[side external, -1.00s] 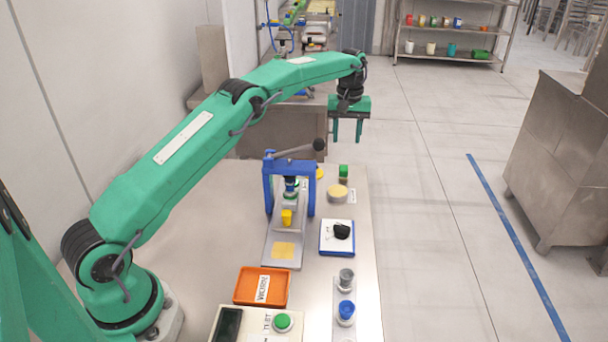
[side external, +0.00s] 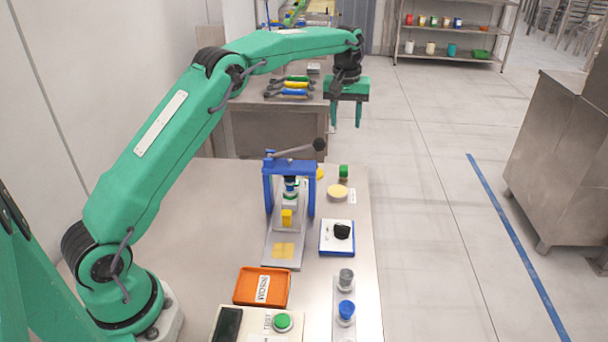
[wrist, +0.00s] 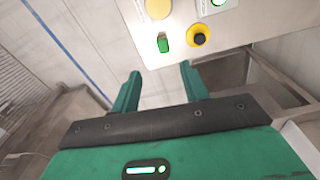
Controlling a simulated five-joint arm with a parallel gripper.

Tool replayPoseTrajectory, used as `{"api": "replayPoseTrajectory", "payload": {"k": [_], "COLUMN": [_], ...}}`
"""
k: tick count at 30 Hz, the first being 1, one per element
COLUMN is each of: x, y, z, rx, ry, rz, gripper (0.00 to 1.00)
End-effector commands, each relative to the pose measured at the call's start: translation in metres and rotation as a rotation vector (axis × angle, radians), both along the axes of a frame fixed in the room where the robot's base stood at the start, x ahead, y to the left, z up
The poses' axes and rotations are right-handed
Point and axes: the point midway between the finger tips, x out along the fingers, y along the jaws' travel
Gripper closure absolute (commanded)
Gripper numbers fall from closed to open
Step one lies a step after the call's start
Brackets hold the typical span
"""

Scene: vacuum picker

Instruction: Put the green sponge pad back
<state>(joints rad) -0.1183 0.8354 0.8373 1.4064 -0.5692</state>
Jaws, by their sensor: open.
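A small green block (side external: 343,171), which looks like the green sponge pad, sits at the far right end of the steel table in the side view. It also shows in the wrist view (wrist: 163,44), just beyond the fingertips and roughly centred between them. My gripper (side external: 346,122) hangs in the air above and beyond the far end of the table, fingers pointing down. In the wrist view my gripper (wrist: 160,70) has its fingers wide apart with nothing between them. No contact with the green block shows.
A round pale-yellow pad (side external: 337,192) lies near the green block. A blue-framed press (side external: 268,190) with a long lever stands left of it. A blue-edged tray (side external: 326,247) holds a black lump. An orange tray (side external: 240,288) is nearer.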

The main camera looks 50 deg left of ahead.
Motion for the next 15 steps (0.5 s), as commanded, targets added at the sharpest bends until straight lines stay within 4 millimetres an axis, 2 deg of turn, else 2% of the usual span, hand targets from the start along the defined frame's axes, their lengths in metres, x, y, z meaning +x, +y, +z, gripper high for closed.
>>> {"api": "replayPoseTrajectory", "payload": {"k": [1,6,15], "x": [-0.007,-0.032,-0.088], "y": [-0.003,-0.012,-0.028], "z": [0.013,0.047,0.093], "rx": [0.003,0.011,0.031], "ry": [-0.013,-0.051,-0.116], "rz": [-0.018,-0.079,-0.186], "gripper": [0.55,0.55,0.55]}}
